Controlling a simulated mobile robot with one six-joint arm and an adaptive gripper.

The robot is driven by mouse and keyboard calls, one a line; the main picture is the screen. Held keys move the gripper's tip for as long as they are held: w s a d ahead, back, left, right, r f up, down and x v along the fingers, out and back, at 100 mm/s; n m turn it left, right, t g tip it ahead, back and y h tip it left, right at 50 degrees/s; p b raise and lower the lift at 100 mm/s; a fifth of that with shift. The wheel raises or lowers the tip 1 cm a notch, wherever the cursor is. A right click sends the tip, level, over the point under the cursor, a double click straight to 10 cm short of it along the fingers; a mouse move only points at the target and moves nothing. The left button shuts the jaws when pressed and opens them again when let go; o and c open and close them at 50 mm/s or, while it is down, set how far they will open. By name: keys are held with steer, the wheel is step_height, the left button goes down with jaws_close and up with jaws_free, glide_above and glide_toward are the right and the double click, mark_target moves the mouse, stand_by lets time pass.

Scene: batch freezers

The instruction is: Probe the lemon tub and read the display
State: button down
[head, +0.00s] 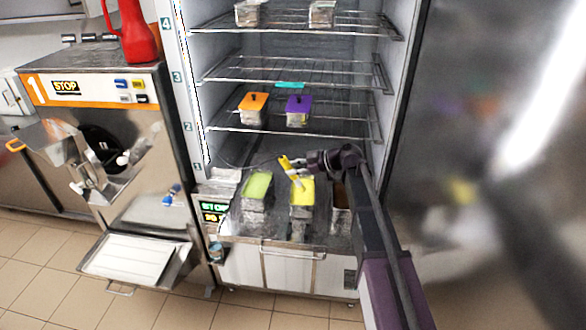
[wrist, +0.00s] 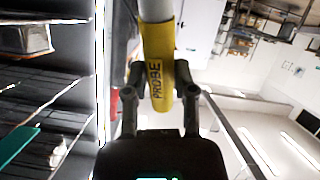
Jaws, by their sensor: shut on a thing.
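My gripper (head: 300,163) is shut on the yellow probe (head: 288,169), low inside the open freezer cabinet. In the wrist view the fingers (wrist: 158,92) close around the probe's yellow handle, marked PROBE (wrist: 158,62), with a pale shaft beyond it. In the head view the probe tilts over the tub of yellow content, the lemon tub (head: 302,208). I cannot tell whether its tip is in the content. The display (head: 213,212) at the cabinet's lower left shows green characters above orange ones, too small to read surely.
A tub with green content (head: 257,188) stands left of the lemon tub, and a brown one (head: 341,222) stands right. Orange-lidded (head: 253,103) and purple-lidded (head: 298,108) tubs sit on the wire shelf above. The open door (head: 480,200) is at right, the batch freezer (head: 95,90) at left.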

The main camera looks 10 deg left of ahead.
steer(key=shift+r+p, duration=1.55)
steer(key=shift+r, duration=0.2)
steer(key=shift+f, duration=0.1)
step_height(320, 180, down, 6)
steer(key=b, duration=0.6)
steer(key=shift+r, duration=0.25)
step_height(320, 180, up, 7)
steer(key=p, duration=0.7)
step_height(320, 180, down, 2)
steer(key=shift+f+b, duration=0.1)
steer(key=shift+b, duration=0.85)
